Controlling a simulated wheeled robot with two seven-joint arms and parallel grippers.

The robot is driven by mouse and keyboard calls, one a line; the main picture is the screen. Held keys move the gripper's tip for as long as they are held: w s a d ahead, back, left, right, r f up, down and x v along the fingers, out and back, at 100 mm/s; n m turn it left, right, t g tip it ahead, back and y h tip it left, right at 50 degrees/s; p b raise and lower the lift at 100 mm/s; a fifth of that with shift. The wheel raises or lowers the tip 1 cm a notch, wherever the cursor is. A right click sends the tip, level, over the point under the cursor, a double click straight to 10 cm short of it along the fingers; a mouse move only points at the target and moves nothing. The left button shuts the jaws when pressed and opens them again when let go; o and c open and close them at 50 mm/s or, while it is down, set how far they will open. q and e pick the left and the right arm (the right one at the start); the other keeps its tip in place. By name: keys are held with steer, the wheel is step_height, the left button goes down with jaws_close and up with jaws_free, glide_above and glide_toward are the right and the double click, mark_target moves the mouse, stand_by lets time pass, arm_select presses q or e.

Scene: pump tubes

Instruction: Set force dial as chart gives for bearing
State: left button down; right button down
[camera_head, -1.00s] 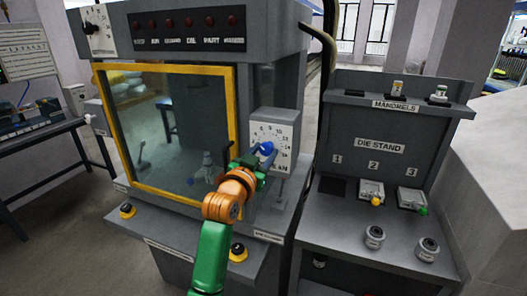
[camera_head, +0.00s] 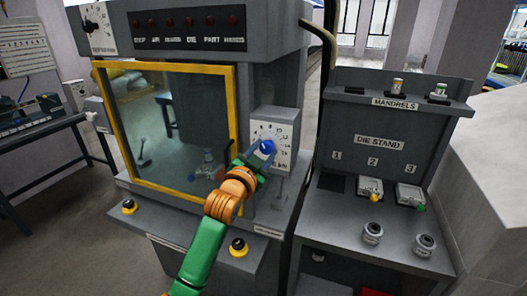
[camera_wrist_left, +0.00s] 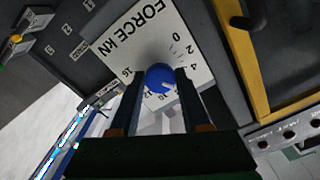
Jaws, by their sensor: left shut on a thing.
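The force dial (camera_head: 281,132) is a white panel with a printed scale, on the front right of the grey machine. It also shows in the left wrist view, marked FORCE kN (camera_wrist_left: 146,38). Its blue knob (camera_head: 267,147) sits between the fingers of my left gripper (camera_head: 257,158). In the left wrist view the blue knob (camera_wrist_left: 160,77) is held between both fingertips, and a pale pointer mark shows on it. The exact reading cannot be told. A chart (camera_head: 25,62) hangs on the wall at far left, its text too small to read. My right gripper is not in view.
The yellow-framed window (camera_head: 236,110) is left of the dial. Yellow-based buttons (camera_head: 238,248) sit on the front ledge. The die stand (camera_head: 378,142) stands right, with several dies and mandrels. Another dial (camera_head: 97,28) is at the upper left.

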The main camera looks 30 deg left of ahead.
arm_select(q)
steer(key=c, duration=0.7)
jaws_free()
steer(key=o, duration=0.3)
steer(key=shift+w, duration=0.15)
steer(key=b+v, duration=0.2)
steer(key=v, duration=0.5)
steer(key=shift+a, duration=0.1)
